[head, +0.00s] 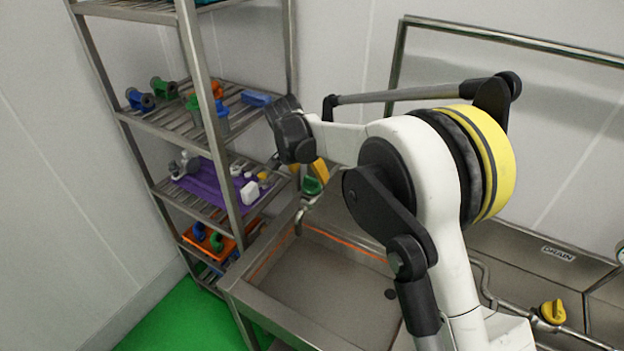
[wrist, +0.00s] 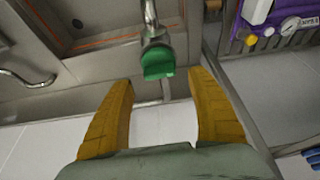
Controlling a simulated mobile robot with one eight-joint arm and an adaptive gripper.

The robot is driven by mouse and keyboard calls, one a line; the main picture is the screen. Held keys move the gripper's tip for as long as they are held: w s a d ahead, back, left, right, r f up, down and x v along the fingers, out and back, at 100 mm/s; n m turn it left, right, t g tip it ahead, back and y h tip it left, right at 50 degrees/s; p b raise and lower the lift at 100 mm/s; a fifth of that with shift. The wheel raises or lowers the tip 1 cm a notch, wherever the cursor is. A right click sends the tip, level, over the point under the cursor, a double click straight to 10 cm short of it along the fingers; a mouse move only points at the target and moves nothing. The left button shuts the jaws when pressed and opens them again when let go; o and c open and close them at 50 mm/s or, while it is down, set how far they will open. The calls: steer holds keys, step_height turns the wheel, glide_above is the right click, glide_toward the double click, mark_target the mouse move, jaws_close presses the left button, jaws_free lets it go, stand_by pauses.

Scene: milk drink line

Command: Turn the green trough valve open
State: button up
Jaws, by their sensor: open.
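The green trough valve (wrist: 157,62) is a green knob at the end of a metal pipe by the trough's edge. In the head view the green valve (head: 312,186) shows just below my gripper, partly covered by it. My gripper (wrist: 161,80) is open, with its two yellow fingers apart and nothing held. The valve lies ahead of the fingertips, between their lines in the wrist view. I cannot tell whether a finger touches it. In the head view only part of my gripper's yellow fingers (head: 320,171) shows behind my arm.
The steel trough (head: 325,275) lies below my arm. A metal shelf rack (head: 215,150) with colored fittings stands close at the left, with a purple mat (head: 205,188) on one shelf. A yellow valve (head: 553,311) and a DRAIN label (head: 558,253) are at the right.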

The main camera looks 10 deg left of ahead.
mark_target(312, 179)
steer(key=shift+x, duration=1.95)
steer(key=c, duration=1.2)
